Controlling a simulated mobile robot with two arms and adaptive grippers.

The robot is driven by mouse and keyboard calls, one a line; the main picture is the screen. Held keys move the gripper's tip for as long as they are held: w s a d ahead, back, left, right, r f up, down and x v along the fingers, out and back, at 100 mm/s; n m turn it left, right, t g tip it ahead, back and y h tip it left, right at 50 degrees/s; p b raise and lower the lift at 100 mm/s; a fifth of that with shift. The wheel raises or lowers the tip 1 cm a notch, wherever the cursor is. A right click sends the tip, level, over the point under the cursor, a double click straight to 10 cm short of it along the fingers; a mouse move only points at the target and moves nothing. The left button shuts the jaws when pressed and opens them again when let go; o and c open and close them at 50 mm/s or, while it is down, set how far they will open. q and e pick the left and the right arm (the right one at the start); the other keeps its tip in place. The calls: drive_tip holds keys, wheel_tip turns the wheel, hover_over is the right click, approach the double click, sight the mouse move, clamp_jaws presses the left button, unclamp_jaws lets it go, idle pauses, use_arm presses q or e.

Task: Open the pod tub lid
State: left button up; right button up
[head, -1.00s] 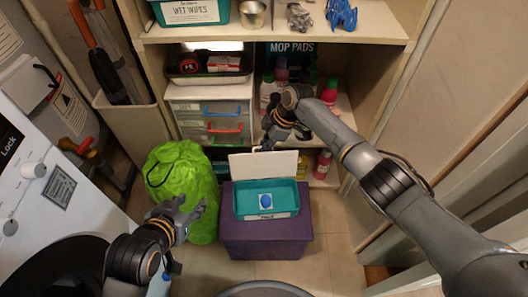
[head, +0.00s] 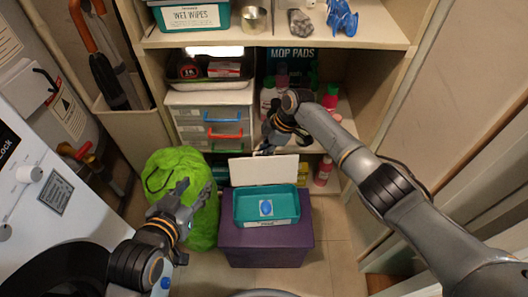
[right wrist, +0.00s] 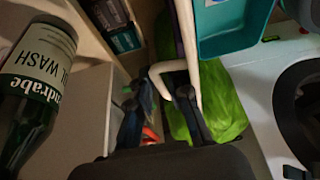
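The teal pod tub (head: 284,219) sits on a purple box. Its white lid (head: 264,170) stands raised at the tub's back edge, and a blue oval on a white patch (head: 265,208) shows inside. The tub is also in the right wrist view (right wrist: 232,28), with the lid nearly edge-on (right wrist: 188,45). My left gripper (head: 192,192) is open and empty, in front of the green bag.
A green bag (head: 202,235) stands left of the purple box (head: 262,250). Shelves behind hold drawers (head: 212,122), bottles (head: 325,168) and wet wipes (head: 190,14). A white washer (head: 45,190) is at the left. Floor is clear right of the purple box.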

drive_tip(key=v, duration=1.2)
idle(0.3)
